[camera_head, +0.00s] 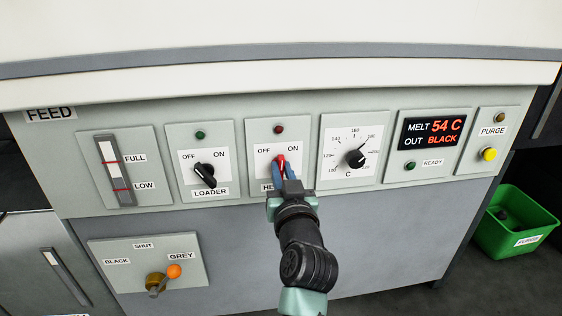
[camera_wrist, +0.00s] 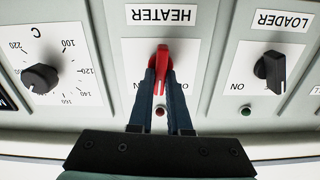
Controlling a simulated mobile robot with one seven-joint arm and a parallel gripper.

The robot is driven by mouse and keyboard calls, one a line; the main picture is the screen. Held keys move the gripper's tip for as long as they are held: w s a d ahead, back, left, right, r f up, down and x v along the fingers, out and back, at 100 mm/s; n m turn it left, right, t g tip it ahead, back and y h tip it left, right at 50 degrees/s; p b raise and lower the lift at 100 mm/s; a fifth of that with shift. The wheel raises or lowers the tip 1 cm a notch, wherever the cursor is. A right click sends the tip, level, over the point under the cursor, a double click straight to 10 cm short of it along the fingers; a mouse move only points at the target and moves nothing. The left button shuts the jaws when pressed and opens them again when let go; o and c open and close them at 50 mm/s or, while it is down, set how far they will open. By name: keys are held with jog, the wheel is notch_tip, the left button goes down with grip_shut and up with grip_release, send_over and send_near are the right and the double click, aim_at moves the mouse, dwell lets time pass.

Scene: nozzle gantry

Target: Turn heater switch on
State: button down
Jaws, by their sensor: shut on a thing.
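The heater switch (camera_head: 281,161) is a red knob on a pale plate marked OFF at left and ON at right. It shows in the wrist view (camera_wrist: 160,56) with its label upside down. My gripper (camera_head: 284,174) reaches it from below in the head view. Its two blue fingers are shut on the sides of the red handle in the wrist view (camera_wrist: 161,84). The handle points nearly straight toward the lamp, between OFF and ON, with at most a slight lean toward ON. The heater lamp (camera_head: 279,129) above it is dark red. The fingers partly hide the knob and the plate's words.
The black loader switch (camera_head: 205,174) is close on the left, and the temperature dial (camera_head: 356,158) close on the right. Below left, a lever with an orange ball (camera_head: 174,271) sticks out. A green bin (camera_head: 514,222) stands on the floor at right.

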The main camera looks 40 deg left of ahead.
jog(key=m+p, duration=0.1)
jog(key=m, duration=0.1)
jog(key=m+p, duration=0.1)
jog(key=m, duration=0.2)
jog(key=shift+w+d, duration=0.15)
jog(key=shift+f+p, duration=0.1)
jog(key=shift+p, duration=0.25)
jog(key=c, duration=0.9)
grip_release()
jog(key=shift+o, duration=0.2)
jog(key=p+v, duration=0.2)
jog(key=v, duration=1.1)
